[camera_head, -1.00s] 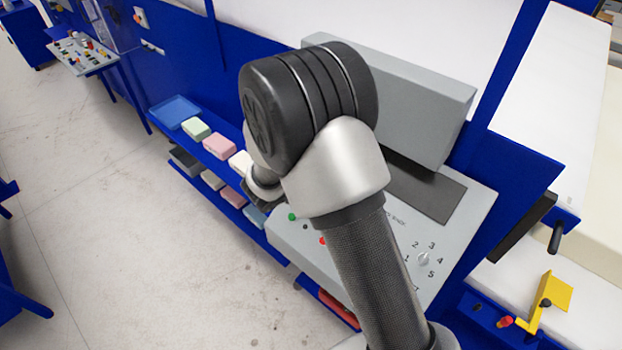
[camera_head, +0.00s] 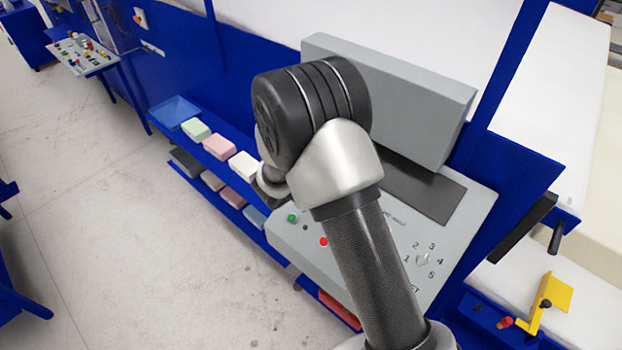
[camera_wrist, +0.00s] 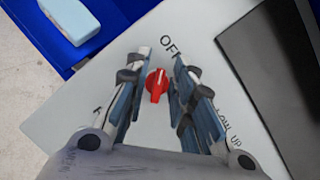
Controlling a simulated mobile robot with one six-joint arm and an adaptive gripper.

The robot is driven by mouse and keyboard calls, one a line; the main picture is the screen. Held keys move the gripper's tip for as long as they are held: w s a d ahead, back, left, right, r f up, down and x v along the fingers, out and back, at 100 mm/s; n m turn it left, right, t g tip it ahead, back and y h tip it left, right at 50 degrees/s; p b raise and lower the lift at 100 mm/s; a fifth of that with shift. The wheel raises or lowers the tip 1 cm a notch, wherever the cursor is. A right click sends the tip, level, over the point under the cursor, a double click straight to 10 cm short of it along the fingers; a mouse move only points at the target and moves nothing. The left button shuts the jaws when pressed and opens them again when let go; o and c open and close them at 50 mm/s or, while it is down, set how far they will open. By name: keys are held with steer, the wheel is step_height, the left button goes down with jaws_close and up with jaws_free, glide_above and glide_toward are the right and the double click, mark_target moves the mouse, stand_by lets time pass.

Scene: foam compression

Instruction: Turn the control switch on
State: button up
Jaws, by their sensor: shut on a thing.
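The control switch is a red knob (camera_wrist: 157,86) on the grey control panel (camera_wrist: 190,25) in the wrist view. Its raised ridge runs nearly upright in the picture, its upper end toward the printed "OFF". My gripper (camera_wrist: 157,68) is shut on this knob, with one finger on its left side and one on its right. In the head view my arm hides the gripper and the knob. The sloped panel (camera_head: 455,215) shows there on both sides of the arm.
The panel also carries a green button (camera_head: 292,218), a red button (camera_head: 323,241) and a numbered dial (camera_head: 423,259). A grey box (camera_head: 420,100) rises behind it. Foam blocks (camera_head: 219,146) line blue shelves at the left. A yellow bracket (camera_head: 549,297) stands at the right.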

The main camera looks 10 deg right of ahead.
steer(key=shift+m+b, duration=0.3)
steer(key=shift+b, duration=0.05)
jaws_close()
steer(key=m+h+b, duration=0.1)
steer(key=m+b, duration=0.1)
steer(key=m, duration=0.1)
steer(key=shift+f, duration=0.15)
steer(key=m+g+h+b, duration=0.1)
steer(key=m+b, duration=0.2)
steer(key=m, duration=0.2)
steer(key=shift+d, duration=0.1)
steer(key=m+g+b, duration=0.1)
steer(key=m, duration=0.1)
steer(key=m+g+h+b, duration=0.1)
steer(key=m, duration=0.2)
steer(key=shift+s, duration=0.15)
steer(key=shift+s+d+m+g+b, duration=0.1)
steer(key=shift+m+g+b, duration=0.65)
steer(key=shift+m, duration=1.15)
steer(key=o, duration=0.6)
jaws_free()
